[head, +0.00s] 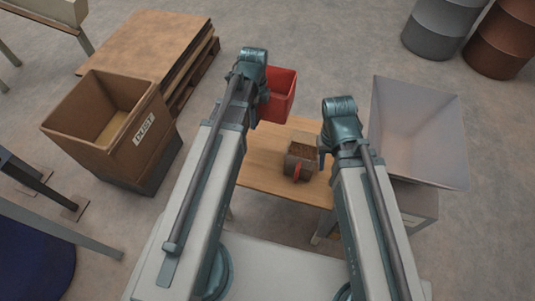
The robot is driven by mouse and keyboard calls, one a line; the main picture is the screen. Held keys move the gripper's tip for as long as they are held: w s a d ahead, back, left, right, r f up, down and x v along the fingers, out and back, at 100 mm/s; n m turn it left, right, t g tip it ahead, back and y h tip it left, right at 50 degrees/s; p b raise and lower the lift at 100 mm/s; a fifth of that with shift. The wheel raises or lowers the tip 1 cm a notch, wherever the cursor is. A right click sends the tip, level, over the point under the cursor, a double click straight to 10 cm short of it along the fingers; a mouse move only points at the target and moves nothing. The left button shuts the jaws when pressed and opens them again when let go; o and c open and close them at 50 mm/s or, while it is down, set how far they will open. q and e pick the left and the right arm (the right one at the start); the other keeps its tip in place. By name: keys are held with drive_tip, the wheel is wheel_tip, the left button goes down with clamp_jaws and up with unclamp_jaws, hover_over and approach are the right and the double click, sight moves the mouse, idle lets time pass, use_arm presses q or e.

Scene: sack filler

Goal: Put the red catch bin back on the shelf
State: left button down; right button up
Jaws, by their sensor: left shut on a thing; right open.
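The red catch bin (283,97) is an open-topped box beside the end of my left arm, over the far left part of the wooden table. My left gripper (264,92) is shut on the bin's left side; its fingers are mostly hidden behind the wrist. I cannot tell whether the bin touches the table. My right gripper (323,157) is open near the right side of the table, mostly hidden by its own arm. No shelf can be made out clearly.
A small container of brown grain with a red handle (299,164) sits on the wooden table (262,172). A grey hopper (420,130) stands right. A brown bin labelled DUST (110,125) and a loaded pallet (150,45) stand left. Drums (440,28) stand back right.

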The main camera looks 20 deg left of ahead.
use_arm(q)
wheel_tip(320, 180, down, 28)
drive_tip(key=b, duration=2.7)
drive_tip(key=shift+r, duration=0.15)
use_arm(e)
wheel_tip(320, 180, down, 28)
drive_tip(key=shift+r, duration=0.15)
use_arm(q)
unclamp_jaws()
drive_tip(key=shift+r, duration=0.1)
use_arm(e)
drive_tip(key=shift+r, duration=0.1)
use_arm(q)
drive_tip(key=shift+r, duration=0.15)
use_arm(e)
drive_tip(key=shift+r, duration=0.15)
use_arm(q)
wheel_tip(320, 180, up, 12)
drive_tip(key=p, duration=1.3)
drive_tip(key=s+d+n+y, duration=0.1)
drive_tip(key=s+d+n, duration=1.1)
drive_tip(key=d+n, duration=0.1)
drive_tip(key=shift+d+n+b, duration=0.25)
drive_tip(key=shift+n+b, duration=0.05)
drive_tip(key=shift+n, duration=0.5)
use_arm(e)
wheel_tip(320, 180, up, 12)
use_arm(q)
drive_tip(key=shift+r, duration=0.1)
